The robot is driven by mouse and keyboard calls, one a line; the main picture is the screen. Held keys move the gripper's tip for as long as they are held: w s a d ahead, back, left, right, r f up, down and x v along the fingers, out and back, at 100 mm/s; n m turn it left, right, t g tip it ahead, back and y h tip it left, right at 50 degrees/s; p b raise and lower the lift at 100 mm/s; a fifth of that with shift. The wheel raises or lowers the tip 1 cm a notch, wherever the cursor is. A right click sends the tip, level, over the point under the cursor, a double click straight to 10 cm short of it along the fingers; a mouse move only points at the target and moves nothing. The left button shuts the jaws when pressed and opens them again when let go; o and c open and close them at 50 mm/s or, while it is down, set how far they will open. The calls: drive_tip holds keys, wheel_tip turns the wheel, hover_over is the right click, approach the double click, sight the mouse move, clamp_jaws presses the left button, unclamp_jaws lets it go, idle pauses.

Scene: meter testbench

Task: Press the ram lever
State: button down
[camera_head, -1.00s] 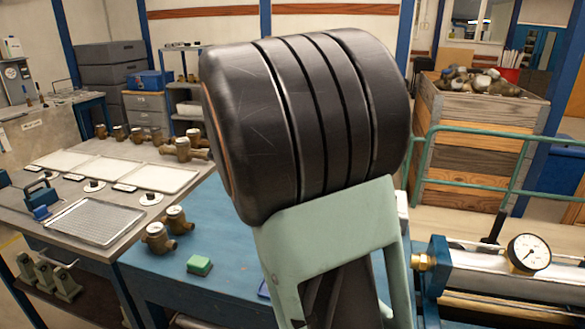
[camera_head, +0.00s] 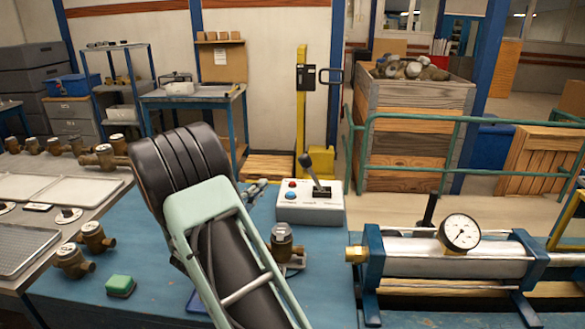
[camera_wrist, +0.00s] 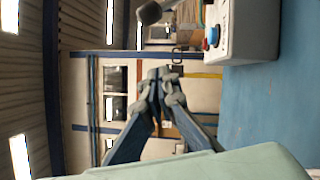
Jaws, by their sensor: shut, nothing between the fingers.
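A light grey control box (camera_head: 310,205) stands on the blue bench, with a red and a blue button and a dark lever (camera_head: 316,172) with a rounded knob, tilted up to the left. In the wrist view the box (camera_wrist: 245,35) is at upper right and the lever knob (camera_wrist: 149,12) is at the top edge. My gripper (camera_wrist: 162,76) has its fingertips together, empty, apart from box and lever. In the head view my arm hides most of it; the fingertips (camera_head: 256,188) seem to show left of the box.
A brass meter (camera_head: 283,243) stands in front of the box. A cylinder rig with a pressure gauge (camera_head: 460,232) and a black handle (camera_head: 429,211) is at right. A green block (camera_head: 120,285) and brass meters (camera_head: 95,237) are at left.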

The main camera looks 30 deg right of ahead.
sight(312, 175)
drive_tip(key=p+x, duration=0.1)
drive_tip(key=x, duration=0.8)
drive_tip(key=shift+w+d+r+p, duration=0.1)
drive_tip(key=shift+w+d+p, duration=0.05)
drive_tip(key=shift+d+p, duration=0.2)
drive_tip(key=shift+s+d+r+p, duration=0.2)
drive_tip(key=shift+s+d+r, duration=0.1)
drive_tip(key=shift+s+d, duration=0.25)
drive_tip(key=shift+s+d+r+p, duration=0.15)
drive_tip(key=shift+s+d+r, duration=0.1)
drive_tip(key=shift+s+d, duration=0.5)
drive_tip(key=shift+d, duration=0.15)
